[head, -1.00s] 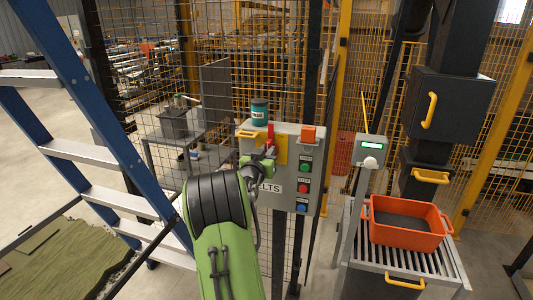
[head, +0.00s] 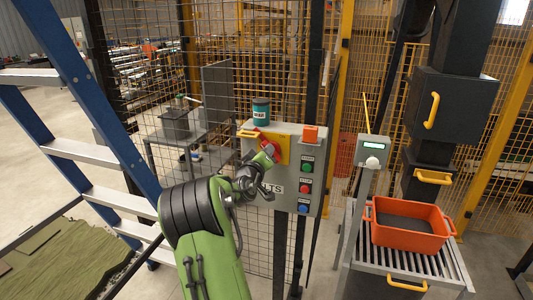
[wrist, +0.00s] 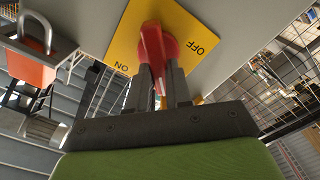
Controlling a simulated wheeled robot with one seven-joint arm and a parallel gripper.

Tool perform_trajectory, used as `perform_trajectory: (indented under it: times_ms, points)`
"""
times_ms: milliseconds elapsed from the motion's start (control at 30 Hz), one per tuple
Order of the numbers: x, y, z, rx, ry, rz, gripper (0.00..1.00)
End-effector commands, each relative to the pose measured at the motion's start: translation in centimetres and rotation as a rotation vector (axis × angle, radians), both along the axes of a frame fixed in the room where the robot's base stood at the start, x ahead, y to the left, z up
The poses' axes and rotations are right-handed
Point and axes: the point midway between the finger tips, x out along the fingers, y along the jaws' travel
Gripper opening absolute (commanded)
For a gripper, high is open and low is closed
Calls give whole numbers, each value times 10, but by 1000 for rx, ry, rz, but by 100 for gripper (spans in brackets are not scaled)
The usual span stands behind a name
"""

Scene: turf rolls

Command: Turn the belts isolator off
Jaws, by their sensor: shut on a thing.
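The belts isolator is a red rotary handle (head: 264,146) on a yellow plate (head: 281,146), on the grey control box whose partly covered label reads "LTS" (head: 271,189). In the wrist view the red handle (wrist: 151,42) shows with the word OFF on the plate (wrist: 198,49) to its right and ON to its lower left. My gripper (head: 266,153) is at the handle, its two fingers (wrist: 160,84) shut on it from both sides. The handle's lower part is between the fingers. I cannot tell exactly which mark it points to.
A padlock (wrist: 32,50) shows in the wrist view. A blue ladder (head: 95,120) stands left; an orange crate (head: 390,240) right.

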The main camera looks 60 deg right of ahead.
Motion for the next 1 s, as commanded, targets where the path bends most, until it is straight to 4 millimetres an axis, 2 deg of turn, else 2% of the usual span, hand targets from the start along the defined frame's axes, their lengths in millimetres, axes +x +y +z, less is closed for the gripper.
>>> perform_trajectory:
  times_ms: [600, 1000]
  points:
    - [5, 1, -5, -86, 554, 3, 0]
    - [5, 1, -8, -119, 762, 3, 0]
